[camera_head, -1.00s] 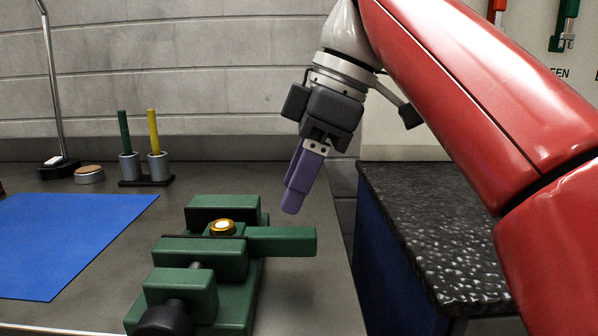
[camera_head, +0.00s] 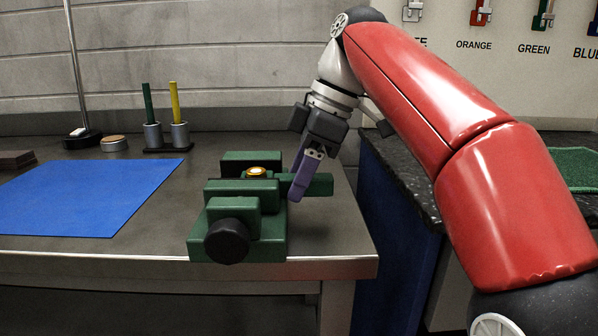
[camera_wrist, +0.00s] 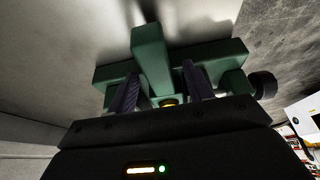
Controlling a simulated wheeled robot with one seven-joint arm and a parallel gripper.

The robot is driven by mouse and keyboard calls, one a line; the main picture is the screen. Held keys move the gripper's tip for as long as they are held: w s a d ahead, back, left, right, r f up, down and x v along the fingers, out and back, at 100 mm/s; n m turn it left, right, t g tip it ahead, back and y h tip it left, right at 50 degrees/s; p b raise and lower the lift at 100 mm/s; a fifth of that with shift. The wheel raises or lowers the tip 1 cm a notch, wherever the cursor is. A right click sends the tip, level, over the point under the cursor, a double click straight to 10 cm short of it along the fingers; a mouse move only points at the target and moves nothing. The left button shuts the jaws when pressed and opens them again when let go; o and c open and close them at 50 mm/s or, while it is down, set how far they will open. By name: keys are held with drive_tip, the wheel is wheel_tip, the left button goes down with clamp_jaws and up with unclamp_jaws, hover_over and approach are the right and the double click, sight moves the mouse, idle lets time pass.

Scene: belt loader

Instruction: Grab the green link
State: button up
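A green bar (camera_head: 318,185), which looks like the link, sticks out to the right from a green vise (camera_head: 236,243) on the grey bench. A round gold-and-white piece (camera_head: 257,172) sits on top at the vise. My gripper (camera_head: 300,185) has purple fingers and points down at the bar, with a finger partly covering it. In the wrist view the fingers of my gripper (camera_wrist: 160,90) are apart, with the green bar (camera_wrist: 149,50) lined up between them. I cannot tell whether the fingers touch the bar.
A blue mat (camera_head: 85,195) lies left of the vise. A holder with green and yellow rods (camera_head: 175,103) and a lamp stand (camera_head: 80,75) stand behind it. A dark speckled counter (camera_head: 405,170) is to the right. Coloured clamps hang on the labelled wall board (camera_head: 560,75).

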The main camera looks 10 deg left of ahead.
clamp_jaws()
unclamp_jaws()
drive_tip(key=shift+r, duration=0.1)
